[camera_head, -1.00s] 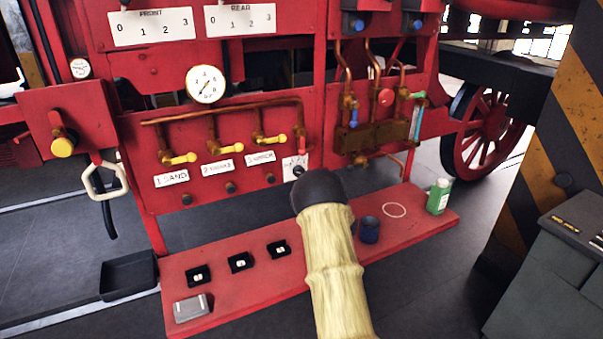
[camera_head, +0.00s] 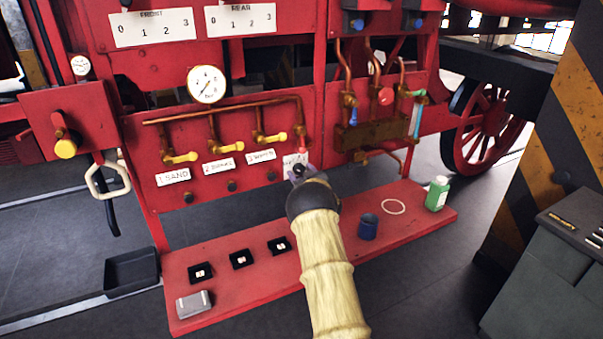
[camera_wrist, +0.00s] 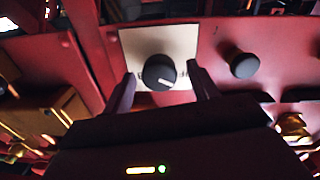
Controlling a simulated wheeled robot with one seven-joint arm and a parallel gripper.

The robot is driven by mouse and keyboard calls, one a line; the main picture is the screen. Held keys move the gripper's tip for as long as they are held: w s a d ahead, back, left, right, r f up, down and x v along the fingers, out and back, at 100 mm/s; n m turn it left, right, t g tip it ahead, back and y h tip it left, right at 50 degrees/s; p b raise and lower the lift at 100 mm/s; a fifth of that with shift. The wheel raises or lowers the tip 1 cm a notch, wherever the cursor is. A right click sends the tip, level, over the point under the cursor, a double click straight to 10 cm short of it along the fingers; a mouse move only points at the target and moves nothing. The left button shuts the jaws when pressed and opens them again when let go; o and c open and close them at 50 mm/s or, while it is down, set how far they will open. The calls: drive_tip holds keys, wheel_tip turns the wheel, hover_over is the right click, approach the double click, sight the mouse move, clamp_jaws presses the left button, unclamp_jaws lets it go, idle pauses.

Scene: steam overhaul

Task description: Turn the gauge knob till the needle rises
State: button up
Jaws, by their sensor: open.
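The gauge knob (camera_wrist: 159,72) is a black round knob with a white mark, on a pale plate (camera_wrist: 184,42) in the wrist view. My gripper (camera_wrist: 160,83) is open, with one finger on each side of the knob. I cannot tell whether the fingers touch it. In the head view my gripper (camera_head: 299,172) is at the plate below the red-handled pipe end, and my arm hides most of the knob. The white round gauge (camera_head: 206,85) hangs above the yellow valves. Its thin needle is too small to read surely.
Yellow valves (camera_head: 181,158) on copper pipes line the red panel left of my gripper. Another black knob (camera_wrist: 242,64) is right of the gauge knob. Below, a red shelf (camera_head: 240,290) holds small black trays, a blue cup (camera_head: 368,226) and a green bottle (camera_head: 437,193).

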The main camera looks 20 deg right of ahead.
drive_tip(key=c, duration=1)
drive_tip(key=shift+m, duration=0.4)
drive_tip(key=shift+m+b, duration=0.5)
drive_tip(key=shift+m, duration=0.7)
drive_tip(key=m, duration=0.4)
drive_tip(key=shift+d+m+b, duration=0.15)
drive_tip(key=shift+m+b, duration=0.15)
drive_tip(key=shift+b, duration=0.05)
drive_tip(key=m, duration=0.5)
drive_tip(key=shift+d, duration=0.1)
drive_tip(key=shift+m, duration=1.3)
drive_tip(key=shift+y, duration=0.3)
